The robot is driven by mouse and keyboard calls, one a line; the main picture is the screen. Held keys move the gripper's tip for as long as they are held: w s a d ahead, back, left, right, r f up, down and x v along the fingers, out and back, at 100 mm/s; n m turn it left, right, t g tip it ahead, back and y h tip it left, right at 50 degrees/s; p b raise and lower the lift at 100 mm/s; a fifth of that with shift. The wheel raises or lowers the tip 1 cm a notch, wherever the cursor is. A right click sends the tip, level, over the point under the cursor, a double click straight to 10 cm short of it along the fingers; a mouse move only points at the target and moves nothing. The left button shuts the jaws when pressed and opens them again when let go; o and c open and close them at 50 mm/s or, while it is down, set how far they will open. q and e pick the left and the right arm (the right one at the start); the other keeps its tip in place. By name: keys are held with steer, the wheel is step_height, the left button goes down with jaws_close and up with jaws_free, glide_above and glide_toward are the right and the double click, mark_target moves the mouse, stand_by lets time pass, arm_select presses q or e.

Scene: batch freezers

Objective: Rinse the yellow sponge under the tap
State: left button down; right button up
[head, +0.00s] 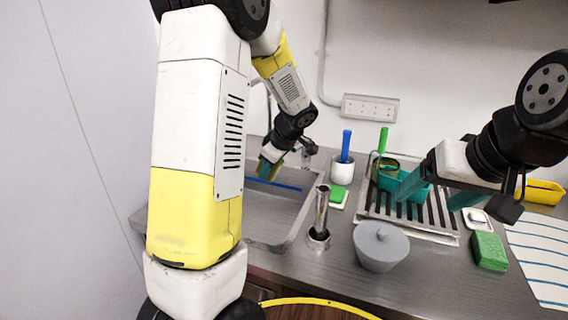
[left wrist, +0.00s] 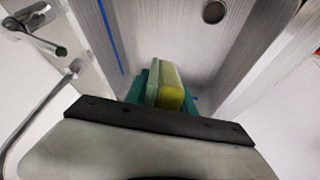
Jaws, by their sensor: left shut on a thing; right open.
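My left gripper (head: 270,168) is shut on the yellow sponge (left wrist: 171,86), inside the sink basin (head: 262,212). The left wrist view shows the sponge upright between the teal fingers, its lower end towards the basin floor. In the head view the sponge is small and mostly hidden by the gripper. Chrome tap parts (left wrist: 45,42) show at the left of the left wrist view, beside the gripper. No water stream can be made out. My right gripper (head: 437,191) is open and empty above the drying rack.
A grey lidded pot (head: 381,248), a chrome cylinder (head: 320,212), a green sponge (head: 489,251) and a white cup (head: 342,170) with a blue-handled tool stand on the counter. A striped cloth (head: 542,255) lies at right.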

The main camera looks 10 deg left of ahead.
arm_select(q)
steer(key=w+a+f, duration=0.2)
steer(key=w+a, duration=0.5)
steer(key=a, duration=0.3)
steer(key=shift+w+a+f, duration=0.25)
steer(key=shift+f, duration=0.05)
stand_by(0.4)
